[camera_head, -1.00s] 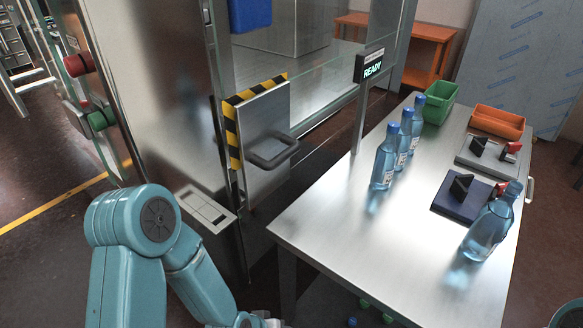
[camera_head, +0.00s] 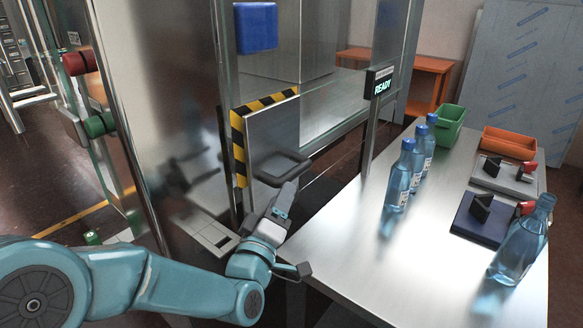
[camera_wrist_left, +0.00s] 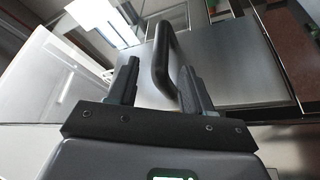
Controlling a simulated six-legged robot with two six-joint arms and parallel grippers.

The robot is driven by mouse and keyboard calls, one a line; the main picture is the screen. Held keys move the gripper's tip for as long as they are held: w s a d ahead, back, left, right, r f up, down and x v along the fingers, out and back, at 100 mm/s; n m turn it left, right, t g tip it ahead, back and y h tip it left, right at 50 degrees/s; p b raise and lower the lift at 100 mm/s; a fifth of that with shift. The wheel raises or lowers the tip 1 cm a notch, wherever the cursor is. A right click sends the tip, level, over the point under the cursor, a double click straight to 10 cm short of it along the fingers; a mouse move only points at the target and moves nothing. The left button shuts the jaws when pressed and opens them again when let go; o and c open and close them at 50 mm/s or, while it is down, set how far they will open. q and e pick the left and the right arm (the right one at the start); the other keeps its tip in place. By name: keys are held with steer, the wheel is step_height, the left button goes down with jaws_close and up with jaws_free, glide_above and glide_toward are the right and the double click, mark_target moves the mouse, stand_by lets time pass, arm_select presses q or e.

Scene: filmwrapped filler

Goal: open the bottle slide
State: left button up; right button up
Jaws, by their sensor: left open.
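The bottle slide looks like a steel panel (camera_head: 262,135) with a black-and-yellow striped edge. Its dark loop handle (camera_head: 282,168) sticks out toward the bench. My left gripper (camera_head: 287,192) is open just below and in front of the handle. In the left wrist view, the handle (camera_wrist_left: 161,55) appears in the gap between the open fingers of my left gripper (camera_wrist_left: 158,72). I cannot tell how deep it sits between them, and no grip is seen. The panel face (camera_wrist_left: 225,65) lies beyond the fingers. My right gripper is not in view.
A steel bench (camera_head: 360,250) to the right carries several blue bottles (camera_head: 398,175), a green bin (camera_head: 447,122), an orange tray (camera_head: 509,143) and a dark blue fixture (camera_head: 476,222). A sign (camera_head: 381,83) on a post reads READY. Red and green knobs (camera_head: 98,125) are at left.

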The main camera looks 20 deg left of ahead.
mark_target(292, 175)
arm_select(q)
steer(key=p+x, duration=0.1)
steer(key=x, duration=0.7)
steer(key=shift+w+a, duration=0.1)
jaws_close()
